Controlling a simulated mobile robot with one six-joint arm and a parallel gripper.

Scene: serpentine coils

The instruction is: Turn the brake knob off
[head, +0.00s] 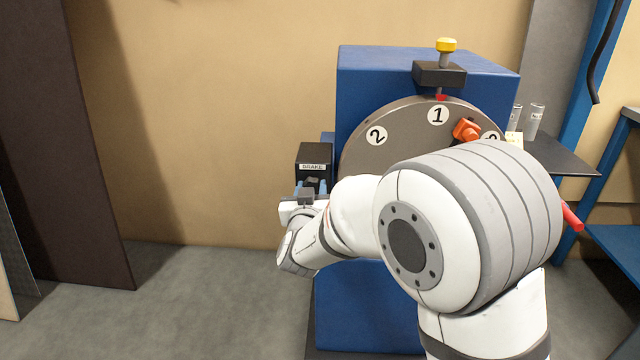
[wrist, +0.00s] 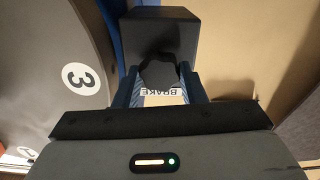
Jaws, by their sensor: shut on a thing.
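The brake knob (wrist: 158,73) is a black lobed knob on the front of a black box (wrist: 160,28), with a white BRAKE label (wrist: 162,92) showing upside down in the wrist view. In the head view the box (head: 314,155) sits at the left side of the blue machine, and the knob (head: 313,181) shows small below its label. My gripper (wrist: 160,80) has its blue fingers on either side of the knob, shut on it. It also shows in the head view (head: 311,187). The knob's exact turn angle is hard to tell.
A blue machine (head: 400,65) carries a grey numbered dial (head: 405,150), an orange handle (head: 466,130) and a yellow-topped plunger (head: 446,46). My arm hides much of the dial. A dark panel (head: 90,150) stands at left. Floor (head: 210,300) left of the machine is clear.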

